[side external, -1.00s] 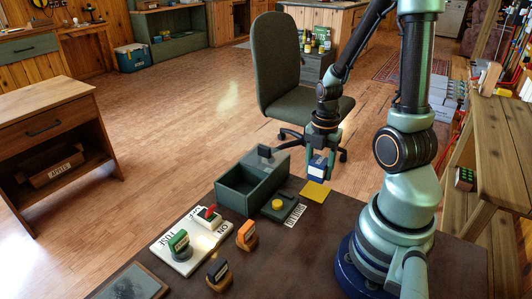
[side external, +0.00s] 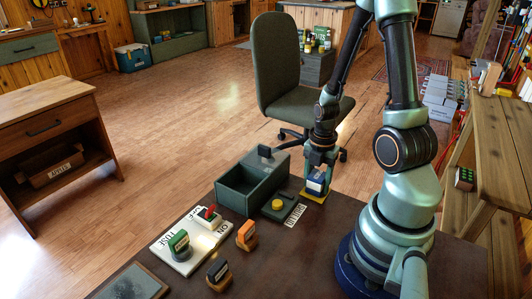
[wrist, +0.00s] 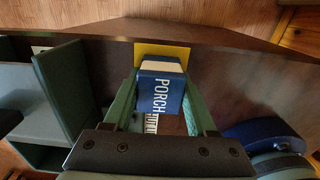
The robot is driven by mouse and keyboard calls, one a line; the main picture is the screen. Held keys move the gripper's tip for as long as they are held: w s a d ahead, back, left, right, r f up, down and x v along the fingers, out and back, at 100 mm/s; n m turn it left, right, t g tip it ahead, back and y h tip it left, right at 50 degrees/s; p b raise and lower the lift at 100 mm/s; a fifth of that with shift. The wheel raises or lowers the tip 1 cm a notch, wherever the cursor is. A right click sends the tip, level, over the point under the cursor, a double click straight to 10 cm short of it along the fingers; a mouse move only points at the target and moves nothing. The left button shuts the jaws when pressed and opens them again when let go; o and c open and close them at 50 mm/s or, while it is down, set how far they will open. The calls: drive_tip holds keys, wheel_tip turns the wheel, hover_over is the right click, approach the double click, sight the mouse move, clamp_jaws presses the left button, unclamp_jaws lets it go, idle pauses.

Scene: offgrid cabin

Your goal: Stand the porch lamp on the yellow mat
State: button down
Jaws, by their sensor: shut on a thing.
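The porch lamp (side external: 316,184) is a small blue and white block, with PORCH lettered on its blue face in the wrist view (wrist: 160,95). My gripper (side external: 318,172) is shut on it, with green fingers on both sides in the wrist view (wrist: 155,102). The lamp is upright at the yellow mat (side external: 314,200) and covers much of it. A strip of the mat also shows beyond the lamp in the wrist view (wrist: 162,48). The lamp's base looks at mat height, but I cannot tell whether it touches.
A dark green open box (side external: 243,193) and a grey unit with a yellow button (side external: 279,205) stand left of the mat. A white switch plate (side external: 178,256), a green-topped piece (side external: 180,246), an orange one (side external: 246,236) and a black one (side external: 219,275) are nearer the front.

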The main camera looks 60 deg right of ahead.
sight(317, 175)
drive_tip(key=shift+c, duration=1)
unclamp_jaws()
drive_tip(key=shift+f, duration=0.1)
wheel_tip(317, 175, up, 12)
drive_tip(key=shift+r, duration=0.15)
drive_tip(key=w+a+r+m+t, duration=0.2)
drive_tip(key=w+a+r+m, duration=0.1)
drive_tip(key=a+r+m, duration=0.3)
drive_tip(key=w+a+r+m+t, duration=0.3)
drive_tip(key=a+r+m, duration=0.3)
drive_tip(key=a+m, duration=0.4)
drive_tip(key=shift+w+m+t, duration=0.3)
drive_tip(key=shift+w+m, duration=0.2)
drive_tip(key=shift+m, duration=0.5)
